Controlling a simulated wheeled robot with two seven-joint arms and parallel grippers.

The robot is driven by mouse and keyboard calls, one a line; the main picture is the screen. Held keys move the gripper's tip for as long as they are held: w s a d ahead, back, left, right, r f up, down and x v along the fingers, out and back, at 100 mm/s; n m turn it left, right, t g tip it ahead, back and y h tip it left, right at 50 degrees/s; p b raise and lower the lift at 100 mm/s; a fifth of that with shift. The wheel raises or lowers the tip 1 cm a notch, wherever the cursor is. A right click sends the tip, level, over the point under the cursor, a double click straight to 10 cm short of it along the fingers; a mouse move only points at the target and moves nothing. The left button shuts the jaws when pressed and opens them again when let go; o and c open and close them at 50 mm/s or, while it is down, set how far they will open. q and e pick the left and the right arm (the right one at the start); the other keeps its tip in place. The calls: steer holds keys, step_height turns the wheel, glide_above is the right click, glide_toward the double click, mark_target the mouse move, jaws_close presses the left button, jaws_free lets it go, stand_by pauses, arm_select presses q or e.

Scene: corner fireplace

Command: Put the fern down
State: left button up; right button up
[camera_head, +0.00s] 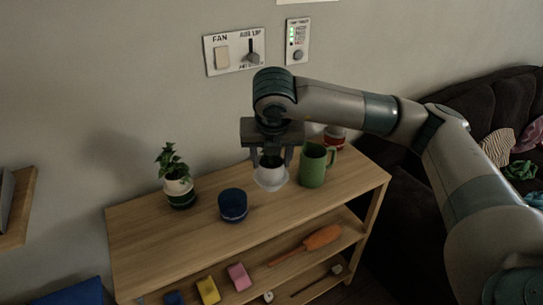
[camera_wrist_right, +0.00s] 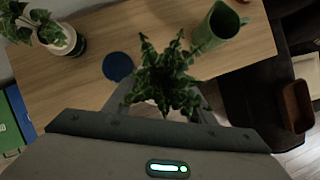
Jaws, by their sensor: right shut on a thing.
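The fern shows in the right wrist view as dark green leaves (camera_wrist_right: 163,75) between my right gripper's fingers. In the head view its white pot (camera_head: 270,180) hangs upright below my right gripper (camera_head: 271,163), which points down and is shut on it. The pot is in front of the wooden shelf unit's top (camera_head: 140,220), between a blue pot and a green mug. Whether its base touches the top I cannot tell. The gripper hides most of the leaves in the head view. My left gripper is not in view.
On the top stand a leafy plant in a white and green pot (camera_head: 179,189), the blue pot (camera_head: 232,205), the green mug (camera_head: 313,165) and a red and white item (camera_head: 335,137). Bare wood shows between them. Lower shelves hold blocks and an orange tool (camera_head: 322,237). A dark sofa is at right.

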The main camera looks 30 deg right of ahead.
mark_target(272, 171)
steer(key=n+y, duration=0.1)
steer(key=n, duration=0.1)
steer(key=s+f+n, duration=0.1)
steer(key=n, duration=0.1)
steer(key=s+a+f+n+y, duration=0.1)
steer(key=n, duration=0.1)
steer(key=shift+f+y, duration=0.1)
steer(key=shift+y, duration=0.2)
steer(key=n, duration=0.1)
steer(key=s+f+n+y, duration=0.1)
steer(key=n, duration=0.1)
steer(key=shift+a, duration=0.4)
steer(key=s+a+f+n+g, duration=0.1)
steer(key=s+a+n+g, duration=0.1)
steer(key=n, duration=0.8)
steer(key=s+a+f+n+g+h, duration=0.1)
steer(key=s+n+g, duration=0.3)
steer(key=n, duration=0.7)
steer(key=s+a+f+n+g, duration=0.2)
steer(key=s+f+n+g, duration=0.1)
steer(key=n, duration=0.8)
steer(key=shift+s+a+f+h, duration=0.2)
steer(key=shift+s+a+h, duration=0.15)
steer(key=shift+s, duration=0.45)
steer(key=shift+a, duration=0.15)
